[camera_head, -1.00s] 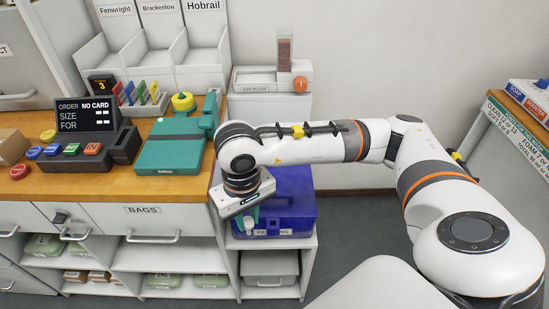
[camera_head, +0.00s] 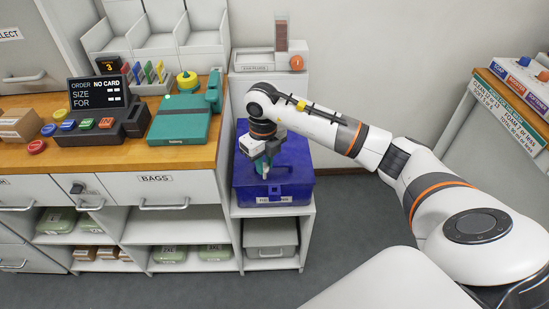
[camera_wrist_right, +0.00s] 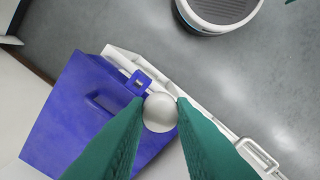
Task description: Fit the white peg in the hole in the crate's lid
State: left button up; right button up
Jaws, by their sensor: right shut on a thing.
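The blue crate (camera_head: 300,172) stands on a low white shelf unit, its lid shut. My right gripper (camera_head: 264,168) points down over the front part of the lid. In the right wrist view its green fingers (camera_wrist_right: 160,104) are shut on the white peg (camera_wrist_right: 160,113), whose rounded end faces the camera. The blue crate (camera_wrist_right: 75,120) lies behind and left of the peg there, with a slot-like handle and a front latch (camera_wrist_right: 138,82). I cannot see the hole in the lid, nor tell whether the peg touches the lid. My left gripper is not in view.
A wooden counter (camera_head: 100,160) with a teal device (camera_head: 180,122) and an order display (camera_head: 97,92) stands to the left. A white dispenser (camera_head: 255,62) stands behind the crate. Grey floor (camera_head: 350,215) is free to the crate's right.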

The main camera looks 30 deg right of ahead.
jog(key=w+d+f+m+b, duration=0.1)
jog(key=d+f+m+b, duration=0.3)
jog(key=f+m, duration=0.4)
jog(key=shift+f+m, duration=0.25)
jog(key=shift+m, duration=0.45)
jog(key=shift+w+f, duration=0.1)
dwell(0.6)
dwell(0.6)
jog(key=shift+f+b, duration=1.35)
jog(key=shift+f, duration=0.65)
dwell(0.5)
dwell(0.4)
jog(key=o, duration=1)
